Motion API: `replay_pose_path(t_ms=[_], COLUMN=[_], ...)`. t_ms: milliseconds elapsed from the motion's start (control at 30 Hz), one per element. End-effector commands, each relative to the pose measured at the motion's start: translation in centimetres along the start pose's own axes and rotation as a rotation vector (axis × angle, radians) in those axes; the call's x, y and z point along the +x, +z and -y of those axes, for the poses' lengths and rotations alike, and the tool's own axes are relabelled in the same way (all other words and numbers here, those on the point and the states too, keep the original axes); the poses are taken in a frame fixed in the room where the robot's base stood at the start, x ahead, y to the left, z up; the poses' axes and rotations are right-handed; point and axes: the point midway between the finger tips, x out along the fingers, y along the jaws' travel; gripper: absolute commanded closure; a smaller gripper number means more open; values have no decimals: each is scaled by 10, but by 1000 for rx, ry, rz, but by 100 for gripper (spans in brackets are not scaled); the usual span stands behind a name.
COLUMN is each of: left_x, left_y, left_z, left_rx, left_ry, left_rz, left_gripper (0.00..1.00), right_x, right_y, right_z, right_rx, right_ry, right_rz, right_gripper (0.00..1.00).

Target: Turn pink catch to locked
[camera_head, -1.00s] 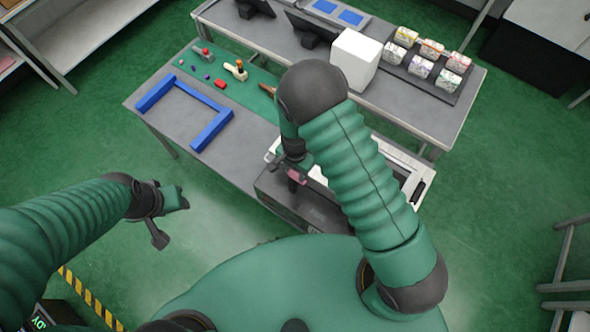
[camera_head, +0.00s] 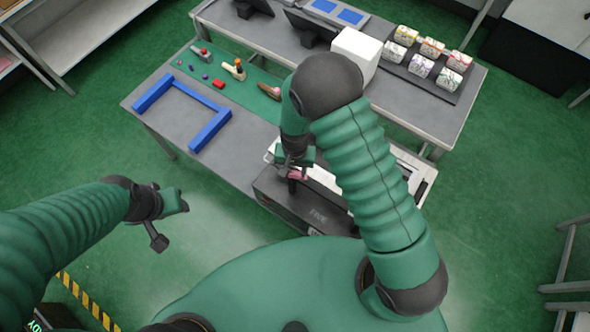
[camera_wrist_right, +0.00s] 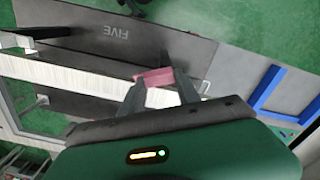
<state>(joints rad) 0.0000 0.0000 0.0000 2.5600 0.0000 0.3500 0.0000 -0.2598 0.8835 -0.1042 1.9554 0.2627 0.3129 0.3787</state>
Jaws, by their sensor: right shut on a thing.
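The pink catch (camera_head: 298,174) is on the dark box marked FIVE at the table's front right. In the head view it is small and partly covered by my right gripper (camera_head: 294,178). In the right wrist view the pink catch (camera_wrist_right: 154,77) lies crosswise between the two fingertips of my right gripper (camera_wrist_right: 159,85), which is shut on it. I cannot read any locked mark on the fixture. My left gripper (camera_head: 170,224) is open and empty, over the floor left of the table and away from the fixture.
The dark box (camera_head: 318,213) stands at the table's front edge. A blue U-shaped frame (camera_head: 205,134) lies to its left. Small coloured parts, including a red block (camera_head: 219,84), lie on a green strip behind. A white box (camera_head: 355,55) stands on the rear table.

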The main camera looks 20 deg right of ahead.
Motion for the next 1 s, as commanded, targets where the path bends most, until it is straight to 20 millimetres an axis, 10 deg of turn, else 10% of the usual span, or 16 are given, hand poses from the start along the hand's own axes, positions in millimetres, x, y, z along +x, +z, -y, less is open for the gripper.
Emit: replay_pose_path(t_ms=[1000], left_x=[25], left_y=[6], left_z=[0], left_rx=[0], left_ry=[0], left_rz=[0], left_gripper=[56], right_x=[-1], right_y=[-8], right_z=[3], right_rx=[-923], right_ry=[0], right_rz=[0], right_gripper=[100])
